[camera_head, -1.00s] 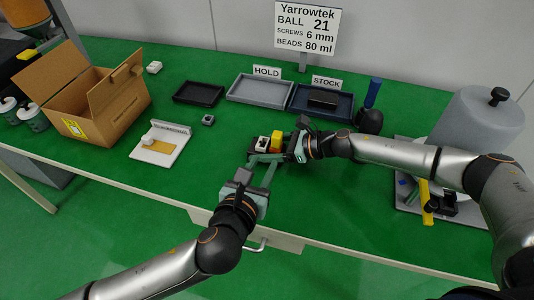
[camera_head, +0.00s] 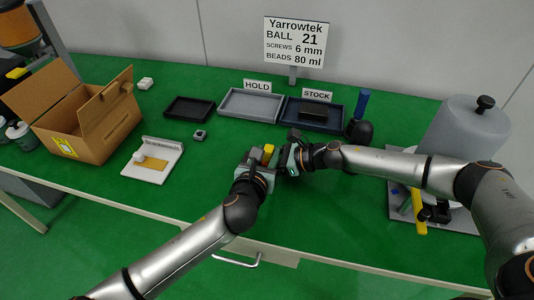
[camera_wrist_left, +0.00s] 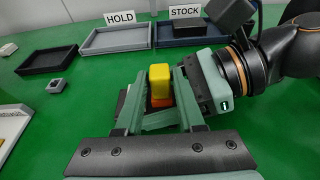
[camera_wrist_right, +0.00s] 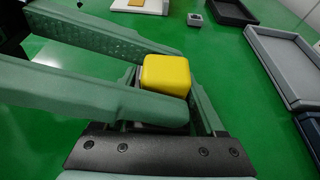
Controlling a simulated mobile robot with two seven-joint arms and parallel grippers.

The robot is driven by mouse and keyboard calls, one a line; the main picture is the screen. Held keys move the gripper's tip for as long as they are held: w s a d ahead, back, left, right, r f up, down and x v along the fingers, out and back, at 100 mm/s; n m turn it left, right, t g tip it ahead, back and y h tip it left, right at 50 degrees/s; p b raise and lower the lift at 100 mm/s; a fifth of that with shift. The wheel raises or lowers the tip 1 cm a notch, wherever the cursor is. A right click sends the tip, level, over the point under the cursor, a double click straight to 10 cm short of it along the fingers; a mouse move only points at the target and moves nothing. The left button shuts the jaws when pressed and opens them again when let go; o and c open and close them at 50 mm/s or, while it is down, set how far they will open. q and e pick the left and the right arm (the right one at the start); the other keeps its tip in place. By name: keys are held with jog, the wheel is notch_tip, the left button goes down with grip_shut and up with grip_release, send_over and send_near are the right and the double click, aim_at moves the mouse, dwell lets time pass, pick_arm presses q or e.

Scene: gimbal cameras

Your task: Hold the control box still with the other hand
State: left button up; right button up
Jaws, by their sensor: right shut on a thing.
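The control box shows mainly by its yellow top part (camera_head: 268,151), near the front middle of the green table; its lower part is mostly hidden between the grippers. My right gripper (camera_head: 283,160) reaches it from the right and is shut on it. My left gripper (camera_head: 257,163) is low at the box from the front left, its fingers open. In the left wrist view its fingers stand on either side of the yellow part (camera_wrist_left: 160,80), with a gap at the left. The right wrist view shows the left fingers on both sides of the yellow part (camera_wrist_right: 166,73).
Behind are a black tray (camera_head: 171,113), a grey HOLD tray (camera_head: 224,107) and a blue STOCK tray (camera_head: 343,129). An open cardboard box (camera_head: 112,135) and a white fixture (camera_head: 128,168) stand left. A grey cylinder (camera_head: 465,135) stands right.

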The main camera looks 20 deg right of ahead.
pick_arm(q)
grip_shut()
dwell(0.8)
